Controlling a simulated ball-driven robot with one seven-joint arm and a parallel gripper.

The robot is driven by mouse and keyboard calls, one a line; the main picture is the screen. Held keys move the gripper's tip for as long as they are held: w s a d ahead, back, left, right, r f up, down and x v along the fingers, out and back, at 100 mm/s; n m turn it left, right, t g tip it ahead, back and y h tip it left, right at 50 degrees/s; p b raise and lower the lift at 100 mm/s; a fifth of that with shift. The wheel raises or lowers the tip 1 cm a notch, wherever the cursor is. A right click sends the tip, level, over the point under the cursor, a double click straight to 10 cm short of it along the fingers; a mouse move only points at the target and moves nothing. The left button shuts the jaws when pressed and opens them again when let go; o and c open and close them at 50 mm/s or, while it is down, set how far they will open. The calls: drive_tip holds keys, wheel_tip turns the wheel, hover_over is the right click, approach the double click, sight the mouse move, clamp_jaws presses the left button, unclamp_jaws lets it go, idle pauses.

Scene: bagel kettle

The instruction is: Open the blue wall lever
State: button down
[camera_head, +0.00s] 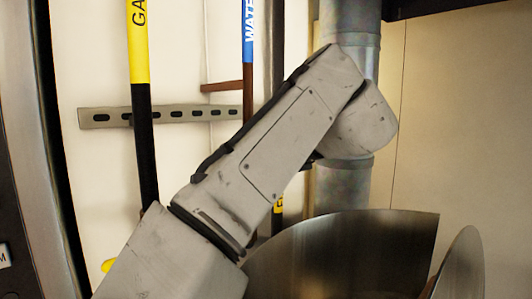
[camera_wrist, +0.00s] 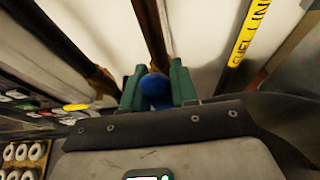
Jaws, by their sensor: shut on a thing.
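The blue wall lever (camera_wrist: 155,87) shows in the wrist view as a rounded blue end between the two green fingers of my gripper (camera_wrist: 158,84). The fingers are shut on it from both sides. A brown pipe (camera_wrist: 152,30) rises on the wall just behind it. The rest of the lever is hidden by the fingers and my wrist. In the head view my arm crosses the middle and hides both lever and gripper.
In the head view, a gas pipe (camera_head: 138,45) and a water pipe (camera_head: 249,35) run down the wall. A metal duct (camera_head: 343,185) and a large steel kettle (camera_head: 350,245) stand at right. The wrist view shows bagels (camera_wrist: 22,152) at lower left and a yellow-labelled pipe (camera_wrist: 250,32) at right.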

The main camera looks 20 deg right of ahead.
drive_tip(key=shift+f, duration=0.1)
drive_tip(key=c, duration=1)
unclamp_jaws()
drive_tip(key=shift+d, duration=0.1)
drive_tip(key=shift+o, duration=0.2)
drive_tip(key=b+v, duration=0.3)
drive_tip(key=v, duration=0.7)
drive_tip(key=shift+s+r, duration=0.25)
drive_tip(key=shift+s, duration=0.1)
drive_tip(key=shift+d, duration=0.15)
